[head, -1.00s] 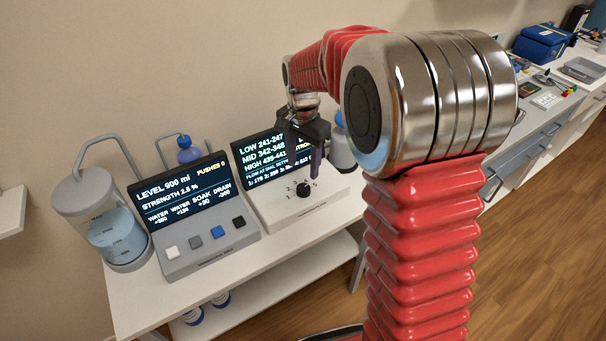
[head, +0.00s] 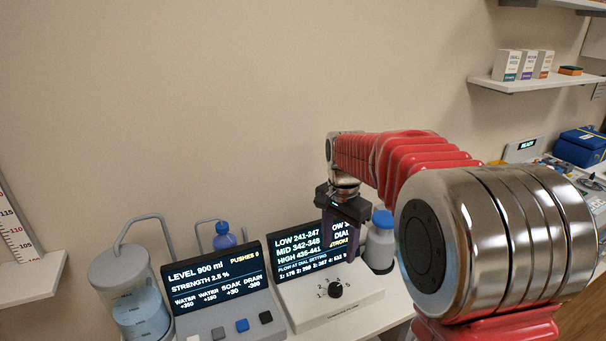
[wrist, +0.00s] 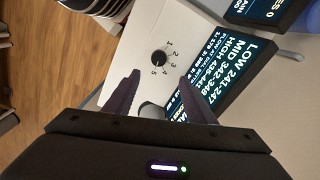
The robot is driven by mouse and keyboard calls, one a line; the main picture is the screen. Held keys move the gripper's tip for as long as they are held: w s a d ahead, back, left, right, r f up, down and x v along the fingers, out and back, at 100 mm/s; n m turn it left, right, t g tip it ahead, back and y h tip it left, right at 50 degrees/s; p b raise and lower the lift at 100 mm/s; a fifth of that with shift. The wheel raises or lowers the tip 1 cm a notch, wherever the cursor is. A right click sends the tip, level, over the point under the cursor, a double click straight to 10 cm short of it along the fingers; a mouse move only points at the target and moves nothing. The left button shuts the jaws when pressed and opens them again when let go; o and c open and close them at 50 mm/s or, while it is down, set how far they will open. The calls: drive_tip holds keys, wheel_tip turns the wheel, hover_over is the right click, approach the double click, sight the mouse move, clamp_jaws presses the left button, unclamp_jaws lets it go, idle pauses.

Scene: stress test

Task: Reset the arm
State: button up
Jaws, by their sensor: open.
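My gripper (head: 327,258) hangs fingers-down at the end of my red arm, in front of the dial box's screen (head: 297,245) and above its black dial (head: 335,289). In the wrist view my gripper (wrist: 160,88) has its two dark fingers well apart, with nothing between them. The dial (wrist: 159,58) shows beyond the fingertips, on the pale panel with numbers around it. Part of the screen (wrist: 228,75) is hidden behind the right finger. My arm hides part of the right side in the head view.
A button console (head: 215,290) with a lit screen stands left of the dial box, beside a clear tank (head: 140,300) with bluish liquid. A blue-capped bottle (head: 380,240) stands close right of the gripper. A wall shelf (head: 535,84) holds small boxes at the upper right.

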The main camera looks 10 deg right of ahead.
drive_tip(key=s+r+n+t, duration=0.2)
drive_tip(key=s+n, duration=0.3)
drive_tip(key=s, duration=0.8)
drive_tip(key=s+r+n+t, duration=0.3)
drive_tip(key=s+n, duration=0.2)
drive_tip(key=s, duration=0.8)
drive_tip(key=shift+s+d+r+t, duration=0.3)
drive_tip(key=shift+s, duration=0.05)
drive_tip(key=shift+c, duration=0.5)
idle(0.3)
